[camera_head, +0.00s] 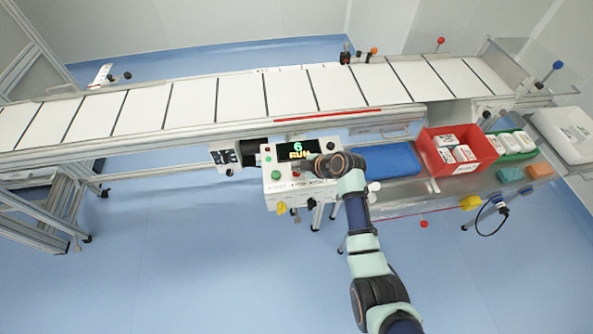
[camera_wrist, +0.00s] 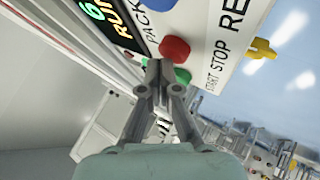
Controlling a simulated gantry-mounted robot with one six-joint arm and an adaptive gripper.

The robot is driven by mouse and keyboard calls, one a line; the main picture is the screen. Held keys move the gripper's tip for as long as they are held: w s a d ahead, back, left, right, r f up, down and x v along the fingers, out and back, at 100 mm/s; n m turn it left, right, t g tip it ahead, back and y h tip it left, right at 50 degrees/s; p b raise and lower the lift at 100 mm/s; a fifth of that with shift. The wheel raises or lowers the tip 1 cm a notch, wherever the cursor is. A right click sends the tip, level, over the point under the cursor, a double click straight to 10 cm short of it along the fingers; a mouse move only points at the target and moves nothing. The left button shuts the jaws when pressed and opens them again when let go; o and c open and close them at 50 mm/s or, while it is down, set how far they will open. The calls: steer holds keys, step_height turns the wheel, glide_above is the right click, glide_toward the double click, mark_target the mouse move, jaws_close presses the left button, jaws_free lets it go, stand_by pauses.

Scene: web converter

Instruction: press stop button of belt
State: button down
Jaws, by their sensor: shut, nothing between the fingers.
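The control box (camera_head: 283,190) stands in front of the conveyor belt (camera_head: 240,97). Its display (camera_head: 297,149) reads "6 RUN", and part of it shows in the wrist view (camera_wrist: 118,20). In the wrist view the red stop button (camera_wrist: 174,48) is a round cap beside the green start button (camera_wrist: 183,76), near START and STOP labels. My gripper (camera_wrist: 160,64) is shut and empty, its tips close beside the red button; I cannot tell whether they touch it. In the head view my gripper (camera_head: 306,166) is over the panel, partly hiding the buttons near it. The green button (camera_head: 275,174) shows there.
A yellow knob (camera_wrist: 262,48) sticks out from the box's edge. Right of the box are a blue tray (camera_head: 388,161), a red bin (camera_head: 428,152) with white packs, and a green tray (camera_head: 520,153). The floor in front of the box's left side is clear.

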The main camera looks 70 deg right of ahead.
steer(key=shift+f+b, duration=0.4)
steer(key=shift+f, duration=0.15)
steer(key=shift+r, duration=0.15)
stand_by(0.5)
steer(key=shift+r+p, duration=0.8)
steer(key=shift+r, duration=0.1)
step_height(320, 180, up, 5)
steer(key=p, duration=0.4)
steer(key=shift+r, duration=0.1)
stand_by(0.5)
